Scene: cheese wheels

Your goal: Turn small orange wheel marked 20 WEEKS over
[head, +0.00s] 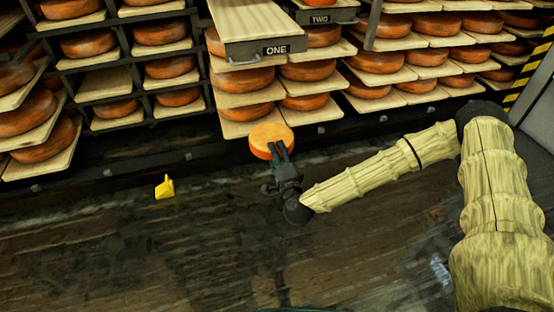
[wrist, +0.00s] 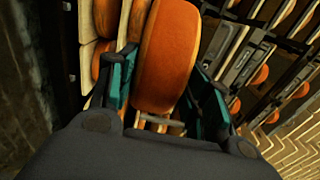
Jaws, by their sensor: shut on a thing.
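A small orange cheese wheel (head: 271,141) is held in front of the lower shelves in the head view. Its face is turned up, with the rim toward me. My gripper (head: 279,152) is shut on the wheel's near edge. In the wrist view the wheel (wrist: 167,55) stands between the two teal fingers of my gripper (wrist: 165,95). No 20 WEEKS marking can be read on it in either view.
Racks of orange wheels on pale boards (head: 248,130) fill the back. A board marked ONE (head: 276,50) juts out above the held wheel, and one marked TWO (head: 320,19) is behind it.

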